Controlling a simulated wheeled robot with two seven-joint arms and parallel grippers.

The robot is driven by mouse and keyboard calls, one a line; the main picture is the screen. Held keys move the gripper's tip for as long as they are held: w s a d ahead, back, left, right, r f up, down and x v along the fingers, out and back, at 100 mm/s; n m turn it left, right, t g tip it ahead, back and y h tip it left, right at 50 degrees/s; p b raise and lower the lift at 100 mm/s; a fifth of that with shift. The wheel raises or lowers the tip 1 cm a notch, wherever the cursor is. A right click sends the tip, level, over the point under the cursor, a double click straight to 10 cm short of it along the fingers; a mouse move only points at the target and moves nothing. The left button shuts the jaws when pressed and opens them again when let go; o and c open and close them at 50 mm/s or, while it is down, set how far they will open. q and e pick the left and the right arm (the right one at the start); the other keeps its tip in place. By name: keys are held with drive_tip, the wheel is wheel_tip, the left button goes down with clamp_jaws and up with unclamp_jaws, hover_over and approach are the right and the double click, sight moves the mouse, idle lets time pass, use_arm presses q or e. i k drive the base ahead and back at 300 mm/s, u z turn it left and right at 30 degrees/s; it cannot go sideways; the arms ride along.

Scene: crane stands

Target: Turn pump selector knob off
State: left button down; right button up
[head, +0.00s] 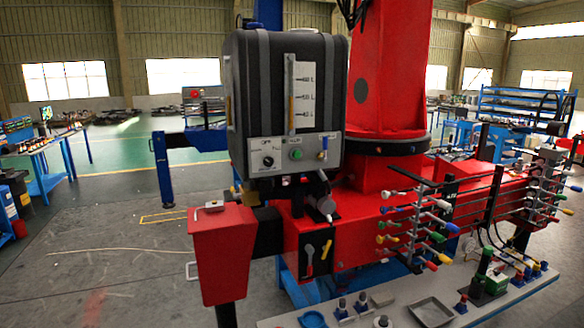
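The pump selector knob (268,161) is a small black dial with a light mark. It sits on the left part of a pale grey control panel (310,157), below small lettering that seems to read OFF. The panel is fixed to the lower front of a dark tank (262,85) with a level gauge. The way the knob points is too small to tell for certain. Neither of my grippers is in view.
A green button (295,154) and a blue-handled lever (323,147) share the panel. A red crane base (390,200) with colored levers (418,230) stands to the right. A grey bench (520,292) with small parts is in front.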

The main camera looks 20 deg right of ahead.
sight(268, 162)
drive_tip(key=z, duration=0.7)
drive_tip(key=i, duration=1)
drive_tip(key=k, duration=0.55)
drive_tip(key=u, duration=0.2)
